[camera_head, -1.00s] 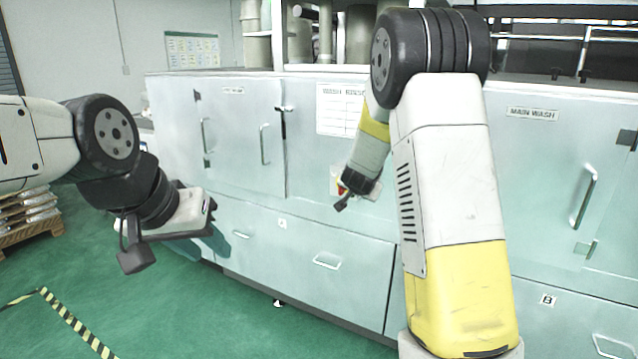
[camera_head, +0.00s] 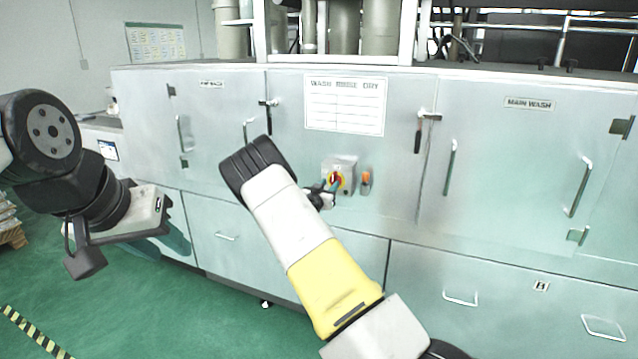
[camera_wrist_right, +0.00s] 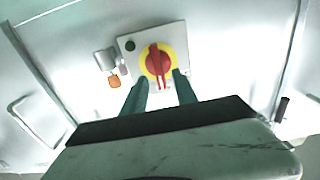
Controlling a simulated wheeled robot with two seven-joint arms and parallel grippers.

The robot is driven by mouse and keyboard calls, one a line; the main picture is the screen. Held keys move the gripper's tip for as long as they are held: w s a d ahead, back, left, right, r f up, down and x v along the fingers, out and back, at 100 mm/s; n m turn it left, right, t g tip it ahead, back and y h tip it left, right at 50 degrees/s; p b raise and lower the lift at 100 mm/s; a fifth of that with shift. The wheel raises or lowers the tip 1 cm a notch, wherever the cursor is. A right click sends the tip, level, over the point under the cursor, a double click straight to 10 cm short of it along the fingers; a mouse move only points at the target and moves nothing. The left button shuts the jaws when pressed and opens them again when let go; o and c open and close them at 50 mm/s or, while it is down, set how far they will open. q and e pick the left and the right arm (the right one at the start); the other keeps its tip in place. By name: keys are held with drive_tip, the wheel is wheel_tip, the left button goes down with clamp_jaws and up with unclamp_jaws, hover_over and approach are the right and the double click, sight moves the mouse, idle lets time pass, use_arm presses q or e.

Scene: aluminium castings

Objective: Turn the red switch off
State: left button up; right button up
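The red switch (camera_wrist_right: 157,61) is a red rotary handle on a yellow disc, set in a pale box on the machine front. In the right wrist view its handle stands roughly upright in the picture. In the head view the switch (camera_head: 335,180) shows right of my right gripper (camera_head: 322,190). In the right wrist view the two green fingers of my right gripper (camera_wrist_right: 160,88) are apart, just below the disc, with the handle's lower end between their tips. I cannot tell whether they touch it. My left gripper (camera_head: 165,225) hangs at the left, away from the switch; its fingers are not clear.
An orange-topped device (camera_head: 366,181) is mounted right of the switch box. A grey-green machine (camera_head: 290,110) with doors and handles fills the front. A white chart (camera_head: 345,105) hangs above the switch. The green floor (camera_head: 150,310) is open at the lower left.

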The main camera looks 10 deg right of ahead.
sight(333, 181)
drive_tip(key=shift+x, duration=1.75)
drive_tip(key=shift+c, duration=0.2)
clamp_jaws()
